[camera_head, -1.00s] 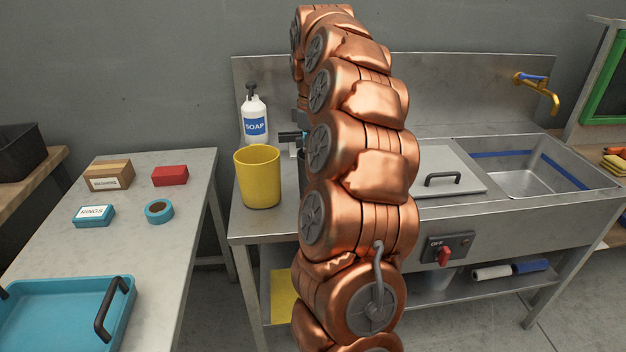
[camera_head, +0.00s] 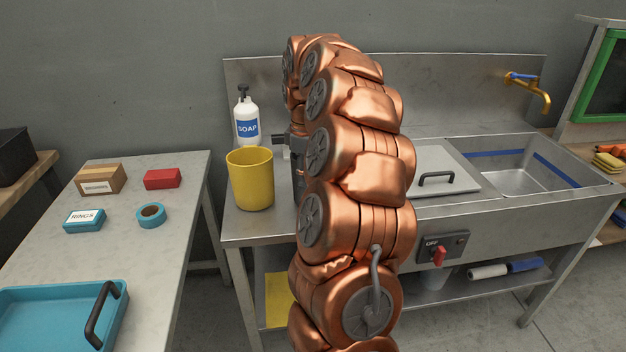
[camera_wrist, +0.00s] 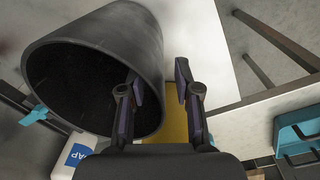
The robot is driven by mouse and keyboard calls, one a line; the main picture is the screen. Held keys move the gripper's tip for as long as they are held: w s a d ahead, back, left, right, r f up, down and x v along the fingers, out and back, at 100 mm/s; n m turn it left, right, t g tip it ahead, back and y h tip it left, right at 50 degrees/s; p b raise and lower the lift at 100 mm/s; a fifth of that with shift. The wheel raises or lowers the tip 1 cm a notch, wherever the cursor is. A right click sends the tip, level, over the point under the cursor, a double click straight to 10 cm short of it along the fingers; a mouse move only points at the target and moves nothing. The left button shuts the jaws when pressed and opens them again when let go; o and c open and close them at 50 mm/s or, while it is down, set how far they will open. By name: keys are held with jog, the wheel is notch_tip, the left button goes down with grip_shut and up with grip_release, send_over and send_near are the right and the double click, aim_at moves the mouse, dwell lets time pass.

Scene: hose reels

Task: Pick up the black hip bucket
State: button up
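The black bucket (camera_wrist: 95,65) fills the upper left of the wrist view, tilted in the picture with its wide dark mouth facing down-left. It is hidden behind my arm in the head view. My gripper (camera_wrist: 157,78) is open at the bucket's right side. The left finger overlaps the mouth and near rim; the right finger is outside, past the wall. A gap shows between the fingers, and I cannot tell whether either touches the bucket. In the head view my gripper is mostly hidden behind my copper arm.
A yellow bucket (camera_head: 250,180) and a soap bottle (camera_head: 247,120) stand on the steel counter, left of my arm. A lidded panel (camera_head: 440,170) and sink basin (camera_head: 525,175) lie right. The side table holds a blue tray (camera_head: 60,315), small boxes and tape.

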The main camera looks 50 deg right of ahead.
jog(key=shift+f, duration=1.8)
grip_shut()
